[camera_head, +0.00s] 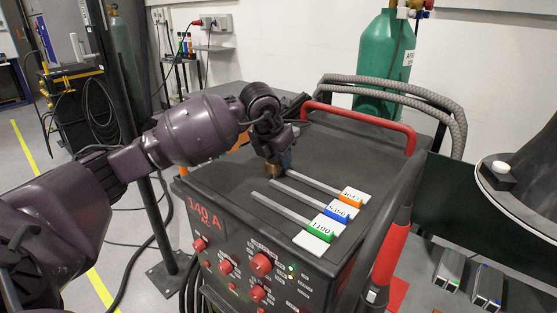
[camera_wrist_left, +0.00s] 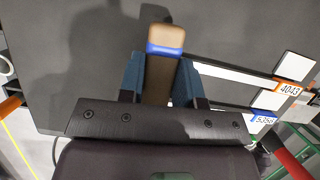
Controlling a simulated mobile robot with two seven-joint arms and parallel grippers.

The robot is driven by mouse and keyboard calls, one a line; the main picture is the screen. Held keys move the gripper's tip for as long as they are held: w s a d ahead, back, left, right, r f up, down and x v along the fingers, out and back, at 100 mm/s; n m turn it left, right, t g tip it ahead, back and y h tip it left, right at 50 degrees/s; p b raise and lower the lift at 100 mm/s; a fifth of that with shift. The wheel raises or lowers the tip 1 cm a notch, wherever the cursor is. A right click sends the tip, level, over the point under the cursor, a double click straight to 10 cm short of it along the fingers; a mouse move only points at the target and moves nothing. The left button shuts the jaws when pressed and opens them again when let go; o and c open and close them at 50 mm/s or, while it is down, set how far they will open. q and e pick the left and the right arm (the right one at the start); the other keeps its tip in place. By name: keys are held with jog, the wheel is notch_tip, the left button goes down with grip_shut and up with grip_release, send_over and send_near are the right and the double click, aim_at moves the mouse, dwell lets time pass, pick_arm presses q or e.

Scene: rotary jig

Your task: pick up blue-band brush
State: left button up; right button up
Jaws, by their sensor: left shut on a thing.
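The blue-band brush (camera_wrist_left: 163,47) shows in the left wrist view as a tan block with a blue band, between the two blue fingers of my left gripper (camera_wrist_left: 160,82). The fingers are shut on it. In the head view my left gripper (camera_head: 278,165) points down at the dark top of the welding machine, left of the labelled rods. A small brown part of the brush (camera_head: 273,171) shows below the fingers. I cannot tell whether the brush touches the top. My right gripper is not in view.
Three grey rods with tags lie beside the gripper on the welding machine (camera_head: 330,135): orange 4043 (camera_head: 350,200), blue 5356 (camera_head: 337,214) and green 1100 (camera_head: 320,231). A red handle (camera_head: 360,121) rises at the back. A green gas cylinder (camera_head: 383,60) stands behind.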

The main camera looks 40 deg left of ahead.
pick_arm(q)
notch_tip(320, 180, up, 20)
jog(key=shift+f+p, duration=0.15)
jog(key=shift+p, duration=0.3)
